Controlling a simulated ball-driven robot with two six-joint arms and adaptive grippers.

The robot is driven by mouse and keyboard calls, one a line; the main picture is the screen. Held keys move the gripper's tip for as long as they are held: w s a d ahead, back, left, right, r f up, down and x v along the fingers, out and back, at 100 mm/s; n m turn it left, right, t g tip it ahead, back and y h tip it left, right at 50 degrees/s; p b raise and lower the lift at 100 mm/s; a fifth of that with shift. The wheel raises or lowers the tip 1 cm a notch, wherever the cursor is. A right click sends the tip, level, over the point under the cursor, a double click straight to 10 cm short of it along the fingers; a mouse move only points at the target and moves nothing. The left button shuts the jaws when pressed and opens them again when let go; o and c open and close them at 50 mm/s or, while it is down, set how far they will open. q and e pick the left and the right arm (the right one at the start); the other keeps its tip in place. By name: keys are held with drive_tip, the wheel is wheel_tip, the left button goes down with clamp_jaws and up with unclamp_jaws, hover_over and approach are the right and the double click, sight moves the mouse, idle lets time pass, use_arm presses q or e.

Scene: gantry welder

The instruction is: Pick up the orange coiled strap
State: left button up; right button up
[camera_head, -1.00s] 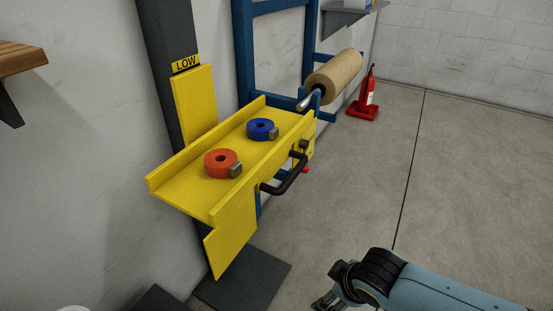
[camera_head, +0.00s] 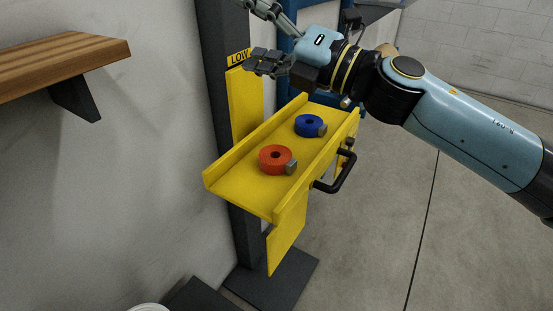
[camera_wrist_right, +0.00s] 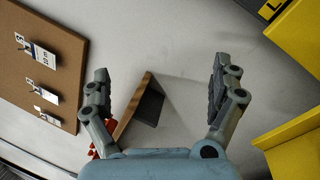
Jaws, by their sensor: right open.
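The orange coiled strap (camera_head: 271,159) lies flat in the yellow tray (camera_head: 225,182) in the head view, with a grey buckle on its right side. My right gripper (camera_head: 252,34) is open and empty, above and behind the tray, left of the arm's wrist, near the dark post. It also shows open in the right wrist view (camera_wrist_right: 160,70), with nothing between the fingers. The strap is not seen in the right wrist view. My left gripper is not in view.
A blue coiled strap (camera_head: 308,125) lies farther back in the same tray. A black handle (camera_head: 338,176) sticks out from the tray's right side. A wooden shelf (camera_head: 60,68) is on the wall at left. A corkboard (camera_wrist_right: 35,70) shows in the wrist view. The floor at right is open.

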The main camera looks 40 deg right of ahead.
wheel_tip(320, 180, down, 3)
drive_tip(key=a+n+g+y, duration=0.2)
drive_tip(key=n+g+y, duration=0.1)
drive_tip(key=n+g, duration=0.3)
drive_tip(key=n+g+h, duration=0.7)
drive_tip(key=n, duration=0.3)
approach(278, 155)
drive_tip(key=shift+w+a+f+g+b, duration=0.3)
drive_tip(key=shift+w+a+f+b, duration=0.15)
drive_tip(key=shift+w+a+f, duration=0.55)
drive_tip(key=x, duration=0.6)
drive_tip(key=shift+s+d+f+b, duration=0.1)
drive_tip(key=shift+d+f+b, duration=0.1)
drive_tip(key=shift+d+b, duration=0.2)
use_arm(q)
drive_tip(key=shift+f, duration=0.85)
use_arm(e)
drive_tip(key=c, duration=1.4)
drive_tip(key=shift+r, duration=0.2)
drive_tip(key=shift+c, duration=0.2)
